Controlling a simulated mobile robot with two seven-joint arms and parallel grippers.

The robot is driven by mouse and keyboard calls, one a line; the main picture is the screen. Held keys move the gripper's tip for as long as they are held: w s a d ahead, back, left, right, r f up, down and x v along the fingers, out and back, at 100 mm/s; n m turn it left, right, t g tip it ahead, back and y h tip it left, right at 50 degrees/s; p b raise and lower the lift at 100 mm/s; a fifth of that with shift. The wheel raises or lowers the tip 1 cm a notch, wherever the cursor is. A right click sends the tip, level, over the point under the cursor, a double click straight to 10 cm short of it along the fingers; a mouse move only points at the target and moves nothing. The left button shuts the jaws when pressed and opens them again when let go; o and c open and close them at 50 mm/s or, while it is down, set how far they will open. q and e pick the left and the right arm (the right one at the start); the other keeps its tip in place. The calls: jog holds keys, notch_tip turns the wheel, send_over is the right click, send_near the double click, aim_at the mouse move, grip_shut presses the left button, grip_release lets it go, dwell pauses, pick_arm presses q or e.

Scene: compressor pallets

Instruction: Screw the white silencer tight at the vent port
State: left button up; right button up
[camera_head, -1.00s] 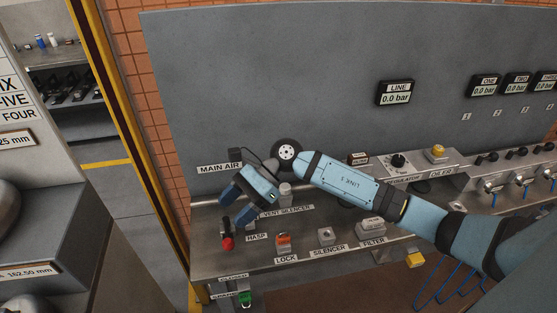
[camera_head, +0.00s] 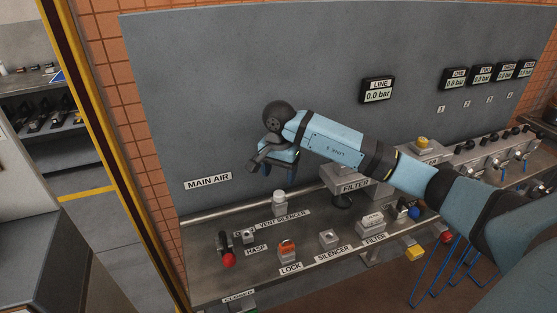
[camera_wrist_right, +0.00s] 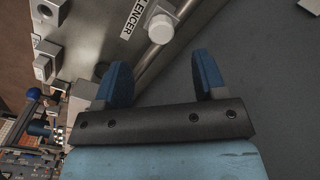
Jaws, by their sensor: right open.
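The white silencer (camera_head: 279,197) stands upright at the vent port behind the VENT SILENCER label (camera_head: 283,219). Whether it is fully seated cannot be told. It also shows in the right wrist view as a pale round cap (camera_wrist_right: 161,28), beyond the fingertips and apart from them. My right gripper (camera_head: 277,170) is above the silencer in the head view, its blue fingers partly hidden behind the wrist. In the right wrist view the gripper (camera_wrist_right: 163,68) is open, with nothing between its fingers. My left gripper is not in view.
A rail runs along the bench behind the silencer. A red-ended handle (camera_head: 228,259), an orange lock (camera_head: 287,250), the silencer holder (camera_head: 328,238) and the filter block (camera_head: 371,222) stand around it. The grey panel (camera_head: 230,90) rises behind. My right arm covers part of the bench.

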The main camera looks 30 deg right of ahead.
aim_at(278, 193)
notch_tip(278, 193, down, 8)
jog(key=shift+f, duration=0.2)
jog(key=c, duration=1)
jog(key=shift+w+m, duration=0.1)
jog(key=shift+m, duration=1.7)
jog(key=m, duration=0.3)
jog(key=shift+m, duration=0.3)
jog(key=m, duration=0.3)
jog(key=shift+w+m, duration=0.15)
jog(key=shift+m, duration=0.25)
